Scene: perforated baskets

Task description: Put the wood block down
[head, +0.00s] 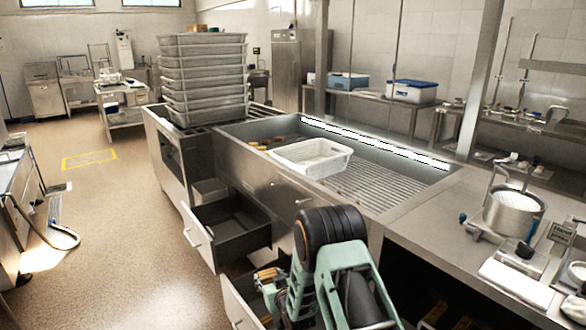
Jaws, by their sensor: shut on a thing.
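My arm reaches in from the bottom of the head view. My gripper (271,288) is low, left of my arm's links and partly hidden by them. It is shut on a small tan-orange thing that looks like the wood block (268,275). The fingertips are too small and dark to see clearly. The block appears over or inside the open lower drawer (238,308); I cannot tell whether it touches anything.
An open dark upper drawer (233,228) juts out above the lower one. A white perforated basket (312,158) sits in the steel sink (375,190). Stacked grey baskets (203,75) stand behind. A pot (513,212) is on the right counter.

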